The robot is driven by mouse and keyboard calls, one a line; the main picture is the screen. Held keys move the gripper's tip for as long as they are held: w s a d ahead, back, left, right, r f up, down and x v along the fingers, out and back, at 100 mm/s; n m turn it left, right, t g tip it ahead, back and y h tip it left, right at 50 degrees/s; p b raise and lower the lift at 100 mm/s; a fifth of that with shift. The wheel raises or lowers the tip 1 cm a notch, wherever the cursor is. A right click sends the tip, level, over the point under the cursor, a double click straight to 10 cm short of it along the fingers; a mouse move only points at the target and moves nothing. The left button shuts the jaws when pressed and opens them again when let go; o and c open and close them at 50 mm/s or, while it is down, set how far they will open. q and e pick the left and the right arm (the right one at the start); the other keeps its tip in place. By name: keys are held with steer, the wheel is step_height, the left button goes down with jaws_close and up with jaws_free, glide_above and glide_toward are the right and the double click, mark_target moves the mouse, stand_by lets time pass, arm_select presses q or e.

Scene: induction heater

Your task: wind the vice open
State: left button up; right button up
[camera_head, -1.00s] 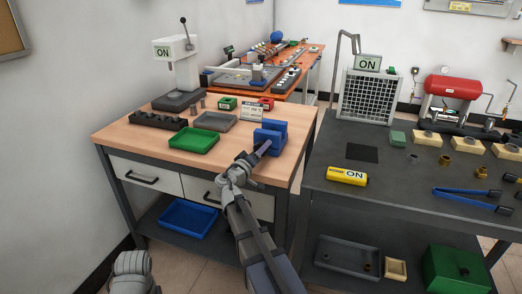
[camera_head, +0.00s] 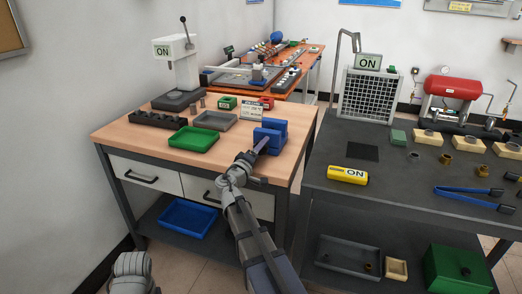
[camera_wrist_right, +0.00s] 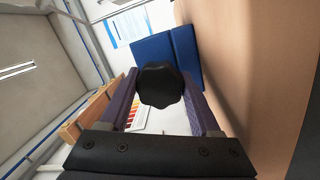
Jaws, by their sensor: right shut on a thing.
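The blue vice (camera_head: 270,135) stands at the front right of the wooden bench, and its blue body also shows in the right wrist view (camera_wrist_right: 168,58). Its black lobed knob (camera_wrist_right: 160,86) faces the wrist camera. My right gripper (camera_wrist_right: 160,96) is shut on this knob, with one finger on each side of it. In the head view my right gripper (camera_head: 256,151) reaches up to the near side of the vice, and the knob is hidden there. The jaw gap cannot be judged clearly. My left gripper is out of view.
The wooden bench (camera_head: 225,160) also holds a green tray (camera_head: 193,141), a grey tray (camera_head: 216,122), a small sign (camera_head: 251,112) and a press (camera_head: 178,65).

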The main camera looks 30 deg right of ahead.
steer(key=shift+n, duration=0.8)
steer(key=o, duration=1.4)
steer(key=shift+c, duration=0.2)
